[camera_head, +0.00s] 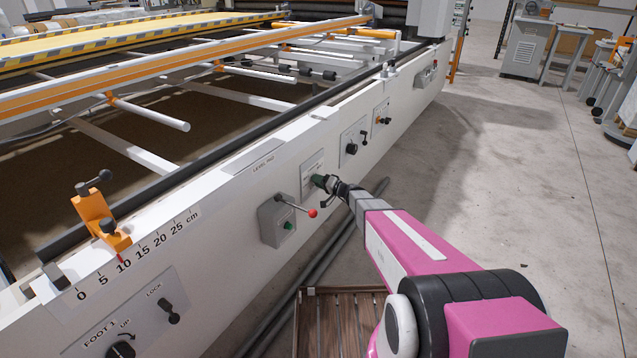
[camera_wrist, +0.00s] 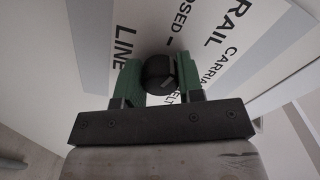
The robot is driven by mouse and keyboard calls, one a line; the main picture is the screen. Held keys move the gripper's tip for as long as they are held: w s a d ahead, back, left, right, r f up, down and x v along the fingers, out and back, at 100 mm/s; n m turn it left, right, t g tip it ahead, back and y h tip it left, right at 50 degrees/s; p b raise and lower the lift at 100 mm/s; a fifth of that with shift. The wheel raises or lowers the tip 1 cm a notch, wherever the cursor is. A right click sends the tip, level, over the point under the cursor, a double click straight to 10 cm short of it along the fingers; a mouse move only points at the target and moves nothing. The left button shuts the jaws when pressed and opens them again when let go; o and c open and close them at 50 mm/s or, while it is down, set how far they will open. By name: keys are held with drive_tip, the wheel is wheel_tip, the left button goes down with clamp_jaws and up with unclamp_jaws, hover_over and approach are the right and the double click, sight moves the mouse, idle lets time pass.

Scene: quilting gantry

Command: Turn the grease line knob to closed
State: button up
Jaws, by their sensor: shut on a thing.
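The grease line knob (camera_wrist: 159,74) is a dark round knob on a pale label plate (camera_head: 312,164) on the white side of the gantry. In the wrist view the plate's printing is partly covered; "LINE", "OSED" and "RAIL CARRIA" can be read. My gripper (camera_wrist: 158,80) has green fingers, one on each side of the knob, and is shut on it. In the head view my gripper (camera_head: 322,181) reaches the plate and hides the knob. The knob's pointer and exact setting cannot be made out.
A grey box with a red-tipped lever (camera_head: 312,213) and a green button sits just left of my gripper. Another panel with black knobs (camera_head: 351,148) is to the right. A slatted wooden pallet (camera_head: 338,320) lies below my arm. Open floor (camera_head: 520,160) spreads to the right.

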drive_tip(key=shift+f+n, duration=0.1)
drive_tip(key=shift+n, duration=1.6)
drive_tip(key=o, duration=0.9)
drive_tip(key=v, duration=1)
drive_tip(key=shift+s+d, duration=0.25)
drive_tip(key=shift+d, duration=0.1)
